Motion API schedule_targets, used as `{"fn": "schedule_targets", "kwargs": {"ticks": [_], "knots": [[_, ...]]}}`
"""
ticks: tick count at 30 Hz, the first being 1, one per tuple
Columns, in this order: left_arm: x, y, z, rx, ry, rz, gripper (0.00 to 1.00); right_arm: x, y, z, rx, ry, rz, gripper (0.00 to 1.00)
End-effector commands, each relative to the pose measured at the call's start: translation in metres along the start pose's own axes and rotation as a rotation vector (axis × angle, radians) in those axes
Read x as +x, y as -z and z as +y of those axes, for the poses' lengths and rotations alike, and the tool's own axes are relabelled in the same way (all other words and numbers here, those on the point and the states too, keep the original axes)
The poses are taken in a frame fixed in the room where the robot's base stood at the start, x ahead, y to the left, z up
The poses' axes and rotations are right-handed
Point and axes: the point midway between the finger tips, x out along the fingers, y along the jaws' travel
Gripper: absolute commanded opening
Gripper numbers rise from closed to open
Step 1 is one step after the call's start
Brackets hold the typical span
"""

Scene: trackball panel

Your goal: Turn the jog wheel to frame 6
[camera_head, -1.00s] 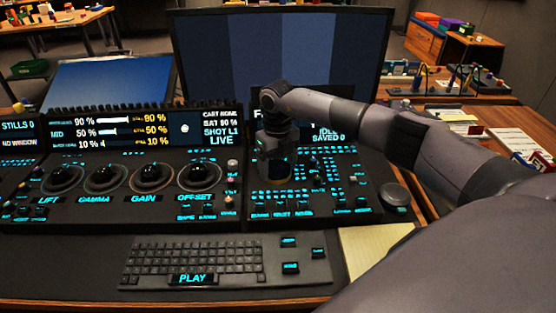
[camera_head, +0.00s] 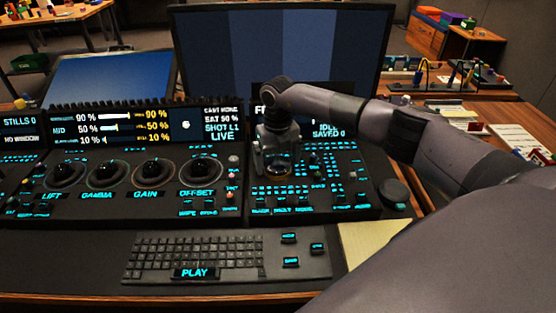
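My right gripper (camera_head: 277,168) points down over the left part of the right-hand button panel (camera_head: 340,205). It is small and dark here, and I cannot tell whether its fingers are apart or touch anything. A round dark knob (camera_head: 393,191) stands at the panel's right edge, clear of the gripper; I see no readable label marking it as the jog wheel. The screen (camera_head: 328,129) behind the gripper reads "IDLE" and "SAVED 0". Its left line starts with "F", and my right wrist hides the rest, so no frame number is readable. My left gripper is not in view.
Several trackballs stand in a row on the left panel, from LIFT (camera_head: 67,173) to OFFSET (camera_head: 200,175). A keyboard (camera_head: 195,258) lies in front. A large monitor (camera_head: 280,55) stands behind. A yellow pad (camera_head: 370,245) lies at front right, partly behind my arm.

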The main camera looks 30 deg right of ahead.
Motion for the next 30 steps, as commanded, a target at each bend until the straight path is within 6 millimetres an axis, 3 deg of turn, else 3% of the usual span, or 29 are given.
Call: {"fn": "schedule_targets", "kwargs": {"ticks": [8, 21, 30], "knots": [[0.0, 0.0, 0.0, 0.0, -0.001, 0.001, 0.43, -0.001, 0.001, 0.0, -0.001, 0.0, 0.003, 1.0], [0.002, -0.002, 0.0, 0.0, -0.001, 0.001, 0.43, -0.062, 0.0, 0.0, -0.001, 0.0, -0.001, 1.0], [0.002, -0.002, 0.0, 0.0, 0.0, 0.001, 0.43, -0.072, 0.0, 0.0, 0.0, 0.0, 0.002, 1.0]]}}
